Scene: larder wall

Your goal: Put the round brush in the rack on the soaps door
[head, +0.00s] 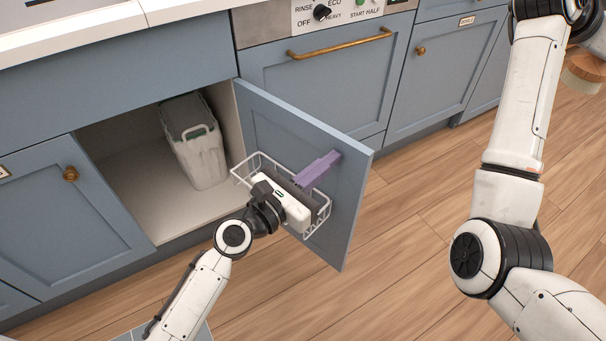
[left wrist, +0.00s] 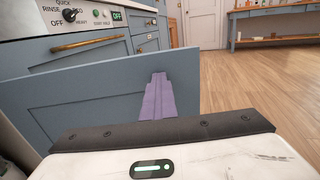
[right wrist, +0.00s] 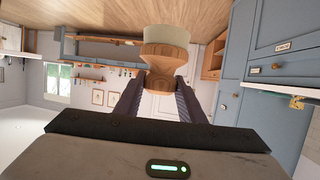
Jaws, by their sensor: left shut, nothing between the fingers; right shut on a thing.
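The round brush (right wrist: 165,58), a turned wooden handle with a pale round head, is held between the fingers of my right gripper (right wrist: 159,84). In the head view the brush (head: 584,72) is at the right edge, partly cut off. The door (head: 350,190) stands open, with a white wire rack (head: 322,222) on its inner face. My left gripper (head: 332,158) is over the rack, its purple-grey fingers shut and empty. Its fingertips are at or very near the door's inner face; I cannot tell if they touch. Its body hides much of the rack.
A pale bin with a green-grey lid (head: 190,140) stands inside the open cupboard, left of the door. A panel with a brass handle (head: 340,45) is behind the door. Wooden floor (head: 410,260) is clear to the door's right.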

